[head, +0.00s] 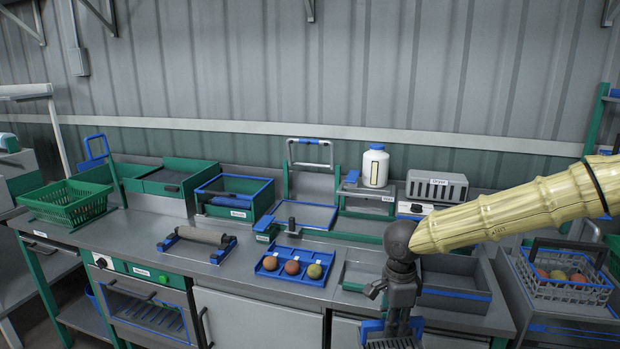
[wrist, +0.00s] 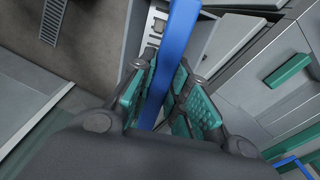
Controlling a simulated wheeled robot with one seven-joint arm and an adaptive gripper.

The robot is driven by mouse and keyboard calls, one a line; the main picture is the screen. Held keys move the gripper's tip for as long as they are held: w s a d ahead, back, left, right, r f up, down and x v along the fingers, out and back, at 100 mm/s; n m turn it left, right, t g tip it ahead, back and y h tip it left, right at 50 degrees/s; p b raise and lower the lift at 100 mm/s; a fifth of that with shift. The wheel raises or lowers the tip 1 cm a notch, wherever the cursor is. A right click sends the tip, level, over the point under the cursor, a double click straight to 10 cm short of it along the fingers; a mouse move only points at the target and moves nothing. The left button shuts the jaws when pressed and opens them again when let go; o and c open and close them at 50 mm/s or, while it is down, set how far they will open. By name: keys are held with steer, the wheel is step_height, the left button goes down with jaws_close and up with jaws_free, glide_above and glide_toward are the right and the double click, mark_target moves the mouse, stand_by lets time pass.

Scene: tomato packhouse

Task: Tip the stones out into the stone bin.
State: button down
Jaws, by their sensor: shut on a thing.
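My gripper (head: 392,318) is at the lower right of the head view, in front of the worktop, pointing down. In the wrist view its teal-padded fingers (wrist: 165,95) are shut on a blue bar-shaped handle (wrist: 180,40). The handle also shows as blue parts beside the fingers in the head view (head: 372,327). Below it is a grey slotted part, cut off by the frame edge. In the wrist view a grey container with pale blocky shapes (wrist: 153,38) lies beyond the handle; I cannot tell whether these are stones. I cannot pick out the stone bin with certainty.
A blue tray (head: 263,272) with three round fruits lies on the worktop. Behind stand a green-and-blue box (head: 212,209), a white bottle (head: 375,168) and a grey slotted unit (head: 437,186). A wire basket of fruit (head: 590,290) is at right, a green crate (head: 60,202) at left.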

steer(key=f+n, duration=0.3)
steer(key=s+f+n, duration=0.1)
steer(key=f+n, duration=0.2)
steer(key=s+f+n, duration=0.1)
steer(key=f+n, duration=0.1)
steer(key=f, duration=0.1)
steer(key=shift+s+a+f+n, duration=0.2)
steer(key=shift+f+n, duration=0.2)
steer(key=s+a+f+n, duration=0.1)
steer(key=s+f+n, duration=0.3)
steer(key=f+n, duration=0.4)
steer(key=shift+f+n, duration=0.15)
steer(key=shift+n, duration=0.15)
